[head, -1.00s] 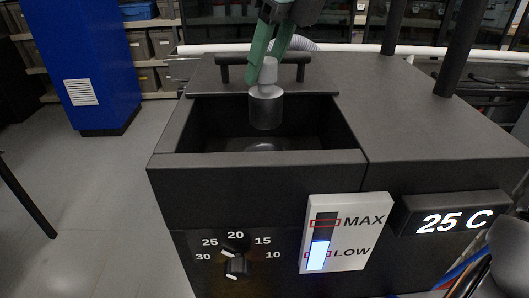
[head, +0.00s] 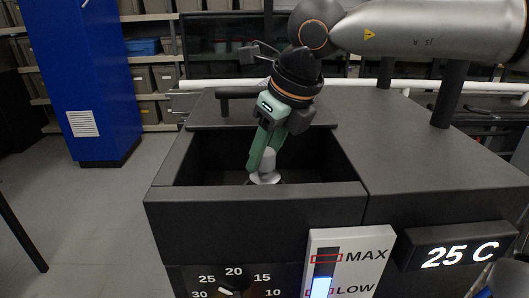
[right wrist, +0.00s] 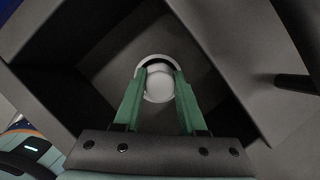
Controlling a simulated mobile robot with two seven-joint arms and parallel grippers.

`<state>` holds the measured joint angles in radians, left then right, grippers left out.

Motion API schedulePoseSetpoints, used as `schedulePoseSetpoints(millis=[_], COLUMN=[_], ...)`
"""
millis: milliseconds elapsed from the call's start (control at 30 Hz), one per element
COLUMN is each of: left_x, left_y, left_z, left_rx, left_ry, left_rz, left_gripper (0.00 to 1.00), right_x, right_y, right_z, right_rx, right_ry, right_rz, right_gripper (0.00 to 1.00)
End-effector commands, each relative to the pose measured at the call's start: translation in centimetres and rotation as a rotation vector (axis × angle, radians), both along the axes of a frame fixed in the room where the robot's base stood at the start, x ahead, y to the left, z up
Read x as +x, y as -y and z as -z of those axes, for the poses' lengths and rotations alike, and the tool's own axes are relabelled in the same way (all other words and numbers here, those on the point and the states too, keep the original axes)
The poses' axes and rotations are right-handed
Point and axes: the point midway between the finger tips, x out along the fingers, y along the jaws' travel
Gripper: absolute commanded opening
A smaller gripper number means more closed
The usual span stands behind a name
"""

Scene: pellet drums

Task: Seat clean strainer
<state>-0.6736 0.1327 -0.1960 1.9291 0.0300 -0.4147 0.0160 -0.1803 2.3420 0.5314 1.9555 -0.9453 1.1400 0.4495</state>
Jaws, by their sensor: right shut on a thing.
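The strainer (head: 266,178) is a light grey piece with a rounded knob on top. It is low inside the open dark tank (head: 255,208), near its floor. My right gripper (head: 263,158) reaches down into the tank with its green fingers shut on the strainer's knob. The right wrist view shows the knob (right wrist: 158,86) between both fingers, with a pale round rim around it. The strainer's lower part is hidden, so I cannot tell whether it is fully in its seat.
A lid with a black handle (head: 222,103) lies behind the opening. The front panel has a dial (head: 235,284), a MAX/LOW level gauge (head: 345,265) and a display reading 25 C (head: 460,252). Black posts (head: 449,95) rise on the right. A blue cabinet (head: 85,75) stands at left.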

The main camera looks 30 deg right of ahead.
Motion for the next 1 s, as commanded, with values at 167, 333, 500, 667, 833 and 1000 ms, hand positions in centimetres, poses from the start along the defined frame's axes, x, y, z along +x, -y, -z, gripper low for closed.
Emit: schedulePoseSetpoints(millis=[167, 333, 500, 667, 833, 1000], left_x=[0.2, 0.3, 0.3, 0.3, 0.2, 0.1], left_y=[0.2, 0.3, 0.3, 0.3, -0.2, -0.5], left_z=[0.2, -0.1, -0.1, -0.3, -0.3, -0.2], left_rx=[-0.002, -0.004, -0.004, -0.003, 0.003, 0.009], left_ry=[0.002, 0.008, 0.007, 0.007, 0.004, -0.001], left_rz=[0.005, 0.005, 0.005, 0.005, -0.001, -0.006], left_gripper=[0.00, 0.00, 0.00, 0.00, 0.00, 0.00], right_x=[0.0, 0.0, 0.0, 0.0, -0.6, -2.0], right_y=[0.0, 0.0, 0.0, 0.0, 0.2, 0.5], right_z=[0.3, 0.3, 0.3, 0.0, -1.9, -5.4], right_rx=[0.000, 0.000, 0.000, 0.000, 0.000, -0.001], right_ry=[0.000, 0.000, 0.000, 0.000, 0.004, 0.005], right_rz=[0.000, 0.000, 0.000, 0.000, 0.000, 0.001], right_gripper=[0.48, 0.68, 0.70, 0.70, 0.70, 0.70])
